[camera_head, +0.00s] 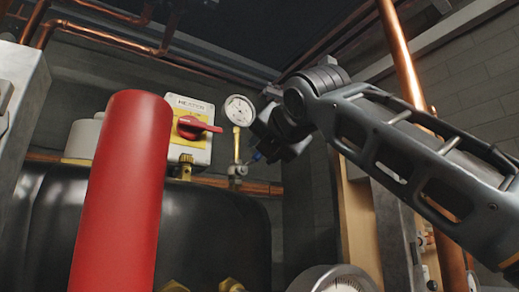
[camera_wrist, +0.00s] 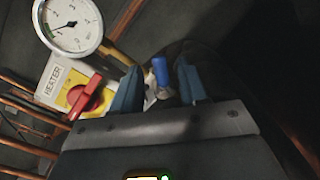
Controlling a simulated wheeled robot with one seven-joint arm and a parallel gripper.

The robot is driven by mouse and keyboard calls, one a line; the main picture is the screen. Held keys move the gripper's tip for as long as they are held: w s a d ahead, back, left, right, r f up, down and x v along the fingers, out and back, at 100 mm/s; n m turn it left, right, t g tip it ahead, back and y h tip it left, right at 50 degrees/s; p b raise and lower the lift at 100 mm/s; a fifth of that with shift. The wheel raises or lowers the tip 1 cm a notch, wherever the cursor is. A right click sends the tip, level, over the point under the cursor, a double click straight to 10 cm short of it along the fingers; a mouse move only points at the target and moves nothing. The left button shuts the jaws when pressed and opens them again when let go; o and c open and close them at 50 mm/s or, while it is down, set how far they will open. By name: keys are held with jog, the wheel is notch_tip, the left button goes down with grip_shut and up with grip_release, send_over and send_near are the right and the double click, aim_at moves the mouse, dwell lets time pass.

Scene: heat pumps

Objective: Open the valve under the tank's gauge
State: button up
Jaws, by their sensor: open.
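The round white gauge (camera_head: 240,110) stands on a brass stem above the black tank (camera_head: 225,235). It fills the upper left of the wrist view (camera_wrist: 72,22). Below it on the pipe is the small metal valve (camera_head: 237,170). The valve's blue handle (camera_wrist: 160,70) shows in the wrist view between the two fingers of my gripper (camera_wrist: 160,88). My gripper is open, with a finger on each side of the handle and gaps visible. I cannot tell whether either finger touches it. In the head view my gripper (camera_head: 262,153) is just right of the valve, and the fingertips are hard to make out.
A heater box (camera_head: 188,130) with a red rotary switch (camera_head: 198,126) is left of the gauge. A large red cylinder (camera_head: 122,190) stands in front of the tank. Copper pipes run behind. A second gauge (camera_head: 335,280) is at the bottom edge, and a wooden post (camera_head: 358,220) stands right.

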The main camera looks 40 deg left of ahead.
aim_at(260, 158)
jog(key=shift+p+x, duration=0.4)
jog(key=shift+x, duration=1.3)
grip_shut()
